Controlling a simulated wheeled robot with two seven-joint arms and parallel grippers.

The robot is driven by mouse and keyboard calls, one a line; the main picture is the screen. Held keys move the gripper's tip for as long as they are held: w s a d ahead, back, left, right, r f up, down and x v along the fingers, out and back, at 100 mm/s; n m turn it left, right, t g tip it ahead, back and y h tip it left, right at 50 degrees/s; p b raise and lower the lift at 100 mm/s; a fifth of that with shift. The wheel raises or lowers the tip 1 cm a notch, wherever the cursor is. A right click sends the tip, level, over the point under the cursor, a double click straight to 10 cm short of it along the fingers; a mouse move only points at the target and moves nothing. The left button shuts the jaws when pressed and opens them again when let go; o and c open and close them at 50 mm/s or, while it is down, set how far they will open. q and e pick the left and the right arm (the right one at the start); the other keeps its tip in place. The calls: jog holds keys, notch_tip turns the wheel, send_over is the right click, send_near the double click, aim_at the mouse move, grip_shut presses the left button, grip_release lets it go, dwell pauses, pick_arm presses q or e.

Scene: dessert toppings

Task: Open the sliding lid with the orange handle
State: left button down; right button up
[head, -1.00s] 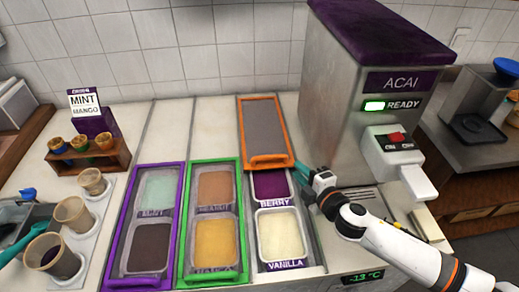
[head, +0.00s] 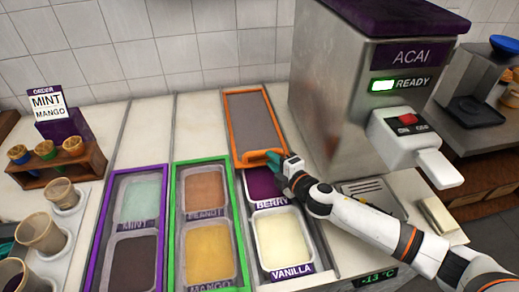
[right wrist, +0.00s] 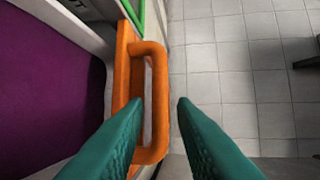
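The orange-framed lid with a grey panel (head: 252,120) lies at the back of the right-hand topping well. Its orange handle (head: 258,158) is at its near end. The berry (head: 264,186) and vanilla (head: 279,241) tubs in front of it are uncovered. My right gripper (head: 273,158) is at the right end of the handle. In the right wrist view its two teal fingers (right wrist: 160,102) are apart, with the outer bar of the orange handle (right wrist: 157,80) showing between them. I cannot tell whether they touch it.
Purple-framed (head: 104,245) and green-framed (head: 175,235) lids cover the tubs to the left. Cups (head: 40,228) stand at the far left.

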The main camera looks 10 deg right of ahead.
aim_at(259, 158)
jog(key=x, duration=0.7)
jog(key=shift+f, duration=0.1)
grip_shut()
jog(key=shift+w, duration=0.1)
